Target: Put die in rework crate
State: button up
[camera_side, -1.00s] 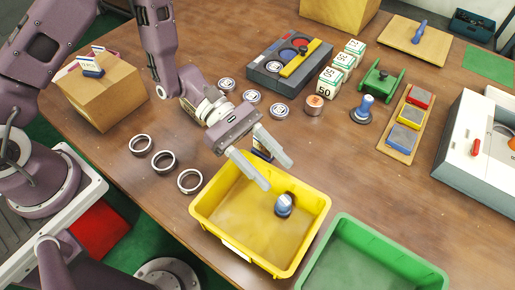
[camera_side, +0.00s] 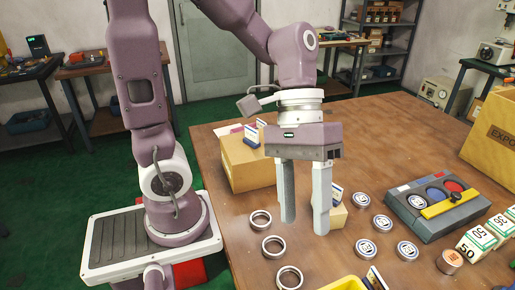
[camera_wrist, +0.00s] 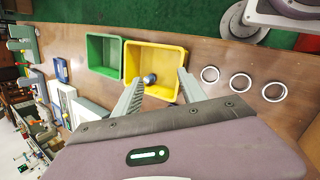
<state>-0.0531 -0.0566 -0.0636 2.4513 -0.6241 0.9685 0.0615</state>
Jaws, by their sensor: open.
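My gripper (camera_side: 305,225) is open and points straight down, with nothing visible between its fingers. It also shows in the wrist view (camera_wrist: 160,80), fingers spread. A yellow crate (camera_wrist: 132,58) stands on the table in the wrist view. Only its edge (camera_side: 345,285) shows at the bottom of the side view. A small dark blue-grey piece with a rounded end, perhaps the die (camera_wrist: 150,79), lies inside the yellow crate, apart from the fingers. A green crate (camera_wrist: 92,50) stands beside the yellow one and looks empty. I cannot read which crate is marked rework.
Three metal rings (camera_side: 273,246) lie in a row near the table's left edge. Several round tins (camera_side: 383,223) lie right of the gripper. A grey tray with a yellow bar (camera_side: 445,200) and number blocks (camera_side: 476,243) are farther right. A cardboard box (camera_side: 247,165) stands behind.

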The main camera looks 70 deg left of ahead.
jog(key=s+a+r+m+t+y, duration=0.2)
jog(key=a+t, duration=0.1)
jog(key=a, duration=0.2)
jog(key=s+a+r+m+t+y, duration=0.2)
jog(key=a+r+t+y, duration=0.1)
jog(key=a+t, duration=0.1)
jog(key=shift+a+y, duration=0.3)
jog(key=shift+a, duration=0.6)
